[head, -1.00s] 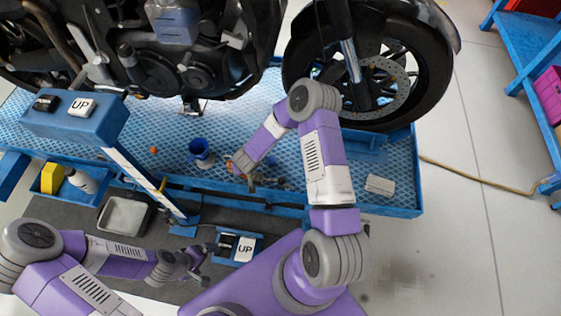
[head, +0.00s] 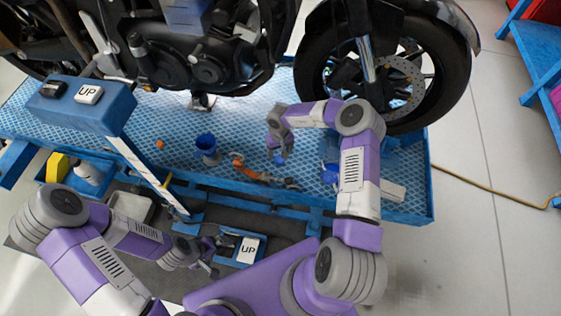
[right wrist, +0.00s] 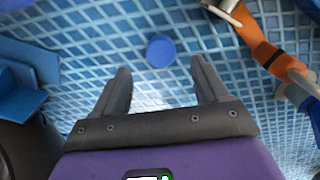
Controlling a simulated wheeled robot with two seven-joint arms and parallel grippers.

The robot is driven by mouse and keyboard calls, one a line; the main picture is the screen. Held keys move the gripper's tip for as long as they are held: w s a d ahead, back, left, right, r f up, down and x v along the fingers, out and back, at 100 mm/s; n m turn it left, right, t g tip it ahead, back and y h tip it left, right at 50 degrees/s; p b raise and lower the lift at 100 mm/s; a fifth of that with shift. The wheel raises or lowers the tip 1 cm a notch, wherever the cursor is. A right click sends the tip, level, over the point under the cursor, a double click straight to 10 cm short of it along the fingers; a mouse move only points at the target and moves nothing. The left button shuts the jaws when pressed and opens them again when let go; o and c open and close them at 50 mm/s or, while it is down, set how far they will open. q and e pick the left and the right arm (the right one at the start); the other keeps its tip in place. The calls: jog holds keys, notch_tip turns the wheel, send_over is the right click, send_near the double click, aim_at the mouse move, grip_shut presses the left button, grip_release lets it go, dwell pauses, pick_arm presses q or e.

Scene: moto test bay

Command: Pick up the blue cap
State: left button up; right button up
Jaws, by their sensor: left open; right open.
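The blue cap (right wrist: 160,51) is a small round disc lying on the blue patterned platform. In the right wrist view it sits at the top middle, centred between and slightly beyond the fingertips of my right gripper (right wrist: 160,68). The fingers are open and empty, pointing toward the cap. In the head view my right gripper (head: 283,150) hangs over the platform, and the cap (head: 279,160) shows as a small blue spot at its fingertips. My left gripper (head: 211,262) is open and empty at lower centre, near the UP switch box.
A blue cup (head: 207,149) and an orange strap (head: 245,168) with a metal buckle lie left of my right gripper. A motorcycle (head: 200,50) stands behind, its front wheel (head: 400,80) close on the right. A small orange piece (head: 160,144) lies further left.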

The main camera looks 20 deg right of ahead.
aim_at(279, 158)
notch_tip(279, 158, down, 5)
jog(key=shift+a+b, duration=0.1)
jog(key=shift+b, duration=1.15)
jog(key=shift+r, duration=0.1)
jog(key=c, duration=1.2)
